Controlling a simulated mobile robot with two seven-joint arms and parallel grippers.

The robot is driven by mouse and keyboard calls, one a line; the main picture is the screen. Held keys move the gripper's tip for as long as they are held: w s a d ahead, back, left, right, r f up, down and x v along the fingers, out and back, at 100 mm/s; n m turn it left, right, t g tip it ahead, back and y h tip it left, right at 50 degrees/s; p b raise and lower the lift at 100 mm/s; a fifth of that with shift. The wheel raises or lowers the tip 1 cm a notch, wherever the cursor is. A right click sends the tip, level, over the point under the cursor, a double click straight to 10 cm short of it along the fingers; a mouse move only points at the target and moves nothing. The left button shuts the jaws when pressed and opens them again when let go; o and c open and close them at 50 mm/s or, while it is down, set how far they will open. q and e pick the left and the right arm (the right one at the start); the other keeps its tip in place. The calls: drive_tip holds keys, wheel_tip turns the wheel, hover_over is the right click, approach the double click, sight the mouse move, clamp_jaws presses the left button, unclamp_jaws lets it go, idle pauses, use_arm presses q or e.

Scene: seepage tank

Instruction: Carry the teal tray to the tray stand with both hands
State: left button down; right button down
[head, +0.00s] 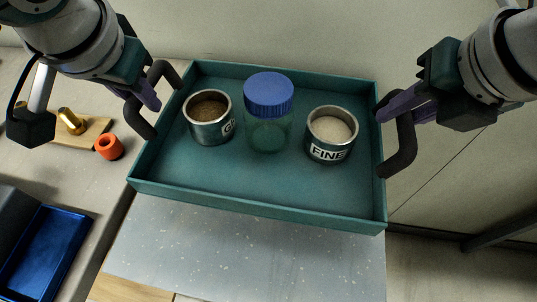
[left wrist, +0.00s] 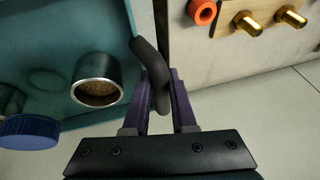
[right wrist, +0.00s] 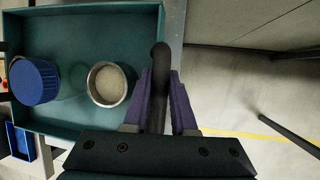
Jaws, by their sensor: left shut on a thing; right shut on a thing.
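The teal tray (head: 230,185) is in the middle of the head view, with a black handle at each short side. It holds a metal cup of brown grains (head: 208,118), a clear jar with a blue lid (head: 268,105) and a metal cup of pale grains labelled FINE (head: 331,134). My left gripper (head: 150,100) is shut on the left handle (left wrist: 152,70). My right gripper (head: 388,108) is shut on the right handle (right wrist: 159,75). A tray stand cannot be made out for certain.
A speckled grey surface (head: 240,262) shows below the tray's near edge. At left on a counter are an orange ring (head: 109,147), a wooden block with brass fittings (head: 72,124) and a blue bin (head: 45,250). Floor shows at right.

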use_arm(q)
drive_tip(key=shift+f, duration=0.15)
use_arm(e)
drive_tip(key=shift+f, duration=0.1)
